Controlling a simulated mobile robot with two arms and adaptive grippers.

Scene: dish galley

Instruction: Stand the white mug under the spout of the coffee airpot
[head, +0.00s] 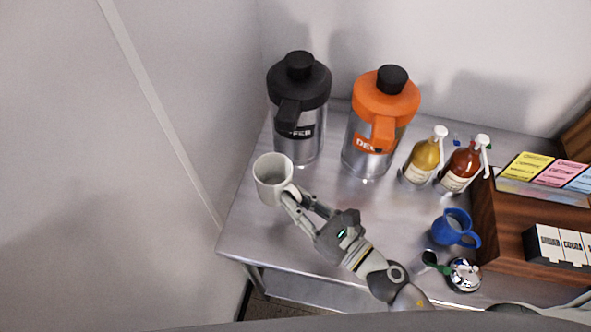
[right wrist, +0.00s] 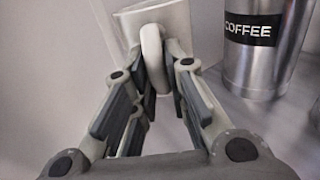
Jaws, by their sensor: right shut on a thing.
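The white mug (head: 270,182) is held upright by my right gripper (head: 291,197) near the left edge of the steel table. In the right wrist view the gripper's fingers (right wrist: 152,95) are shut on the handle of the mug (right wrist: 160,25). The coffee airpot (head: 299,125), steel with a black top and spout, stands behind and to the right of the mug. Its COFFEE label shows in the right wrist view (right wrist: 254,28). The mug is in front of and left of the spout (head: 288,113). I cannot tell whether its base touches the table. My left gripper is not in view.
An orange-topped decaf airpot (head: 378,125) stands to the right. Two syrup pump bottles (head: 421,161) (head: 462,169), a blue pitcher (head: 453,229) and a wooden organiser (head: 510,230) stand farther right. The table (head: 255,235) is bare near its front left corner. A wall rises behind.

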